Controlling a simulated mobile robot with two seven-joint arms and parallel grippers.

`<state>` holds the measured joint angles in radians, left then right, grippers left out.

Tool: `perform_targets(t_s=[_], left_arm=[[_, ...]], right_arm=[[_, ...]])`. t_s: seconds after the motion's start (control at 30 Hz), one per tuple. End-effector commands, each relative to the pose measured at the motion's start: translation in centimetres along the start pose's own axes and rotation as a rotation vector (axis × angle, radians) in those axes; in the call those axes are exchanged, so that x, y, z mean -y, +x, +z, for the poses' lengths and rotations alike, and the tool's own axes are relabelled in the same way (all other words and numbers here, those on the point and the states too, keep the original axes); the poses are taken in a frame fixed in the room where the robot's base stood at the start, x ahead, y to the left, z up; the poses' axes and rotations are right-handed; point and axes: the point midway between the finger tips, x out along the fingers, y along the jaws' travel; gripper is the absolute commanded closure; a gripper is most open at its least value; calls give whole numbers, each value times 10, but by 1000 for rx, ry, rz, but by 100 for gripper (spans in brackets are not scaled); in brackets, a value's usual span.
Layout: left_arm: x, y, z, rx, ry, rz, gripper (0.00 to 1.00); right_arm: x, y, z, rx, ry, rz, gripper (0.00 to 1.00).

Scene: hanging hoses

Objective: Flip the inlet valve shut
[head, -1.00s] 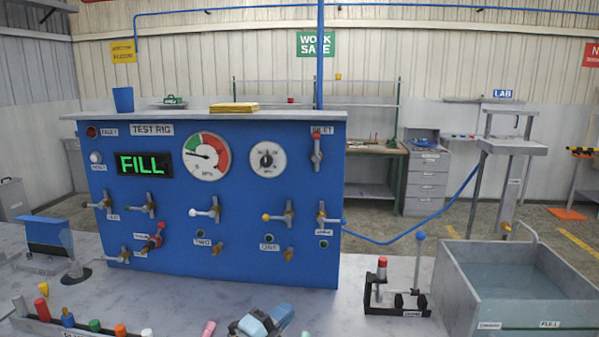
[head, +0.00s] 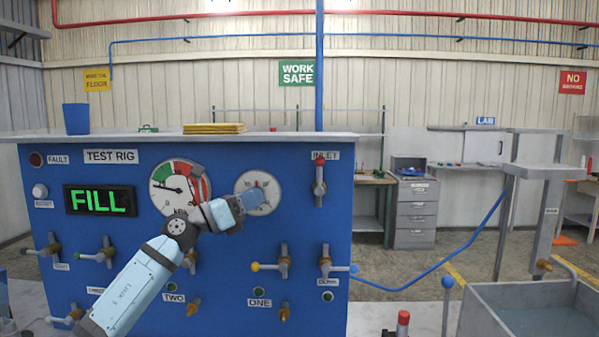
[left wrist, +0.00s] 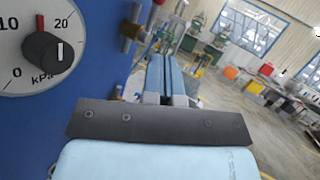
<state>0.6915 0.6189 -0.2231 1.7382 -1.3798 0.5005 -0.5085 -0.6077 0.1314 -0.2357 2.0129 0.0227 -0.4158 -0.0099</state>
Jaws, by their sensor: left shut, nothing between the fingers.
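The inlet valve (head: 319,178) is on the upper right of the blue test rig panel, under the INLET label (head: 325,155). Its red-tipped lever points straight up. My left gripper (head: 254,199) is shut and empty, in front of the right dial and left of the inlet valve, apart from it. In the left wrist view the shut fingers (left wrist: 165,78) point past the panel's face. A brass valve fitting (left wrist: 132,30), probably the inlet valve, shows ahead and left of them, partly cut off. My right gripper is not in view.
The right dial (head: 257,194) is partly hidden by my gripper. The display (head: 100,201) reads FILL. A blue hose (head: 430,268) runs right, towards a water tank (head: 520,295).

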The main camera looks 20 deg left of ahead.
Motion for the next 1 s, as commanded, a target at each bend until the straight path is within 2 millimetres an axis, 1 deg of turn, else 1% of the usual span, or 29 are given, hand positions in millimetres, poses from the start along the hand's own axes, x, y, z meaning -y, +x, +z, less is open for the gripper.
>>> perform_targets(t_s=[0.03, 0.13, 0.47, 0.57, 0.67, 0.77, 1.0], left_arm=[[-1, 0, 5, -3, 23, 1, 100], [-1, 1, 9, -10, 46, 2, 100], [-1, 2, 10, -10, 48, 2, 100], [-1, 6, 10, -8, 47, 2, 100], [0, 18, 12, -7, 46, 0, 100], [0, 37, 13, -6, 46, 0, 100], [0, 89, 11, -7, 44, 1, 100]], right_arm=[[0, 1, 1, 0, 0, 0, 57], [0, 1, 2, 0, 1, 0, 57], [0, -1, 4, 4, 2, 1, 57], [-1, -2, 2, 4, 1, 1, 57], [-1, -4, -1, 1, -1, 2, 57], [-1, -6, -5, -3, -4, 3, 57], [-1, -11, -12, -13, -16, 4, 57]])
